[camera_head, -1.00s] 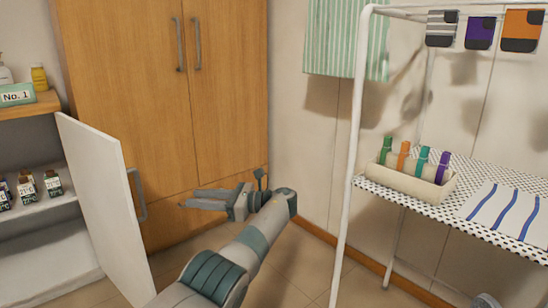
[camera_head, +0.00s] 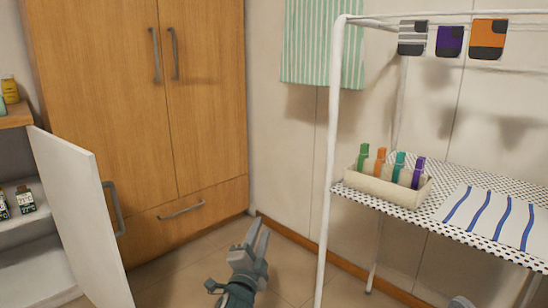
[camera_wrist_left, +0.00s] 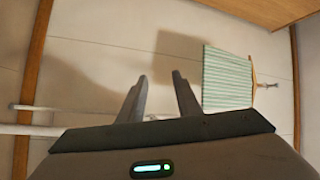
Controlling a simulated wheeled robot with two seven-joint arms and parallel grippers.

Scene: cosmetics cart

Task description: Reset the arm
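My left gripper (camera_head: 257,238) is low in the middle of the head view, its fingers pointing up and away over the floor. It is between the wooden cabinet and the white rack and holds nothing. In the left wrist view, its two fingers (camera_wrist_left: 160,78) stand apart with only wall visible between the tips. A small grey part, perhaps of my right arm, shows at the bottom edge of the head view; the right gripper itself cannot be made out.
A wooden cabinet (camera_head: 130,90) stands at the left, with an open white door (camera_head: 75,215) before it. The white rack (camera_head: 331,150) stands at the right. A beige box (camera_head: 380,188) with several coloured clips and a striped sheet (camera_head: 490,215) lie on its dotted shelf. Striped cloth (camera_head: 325,45) hangs behind.

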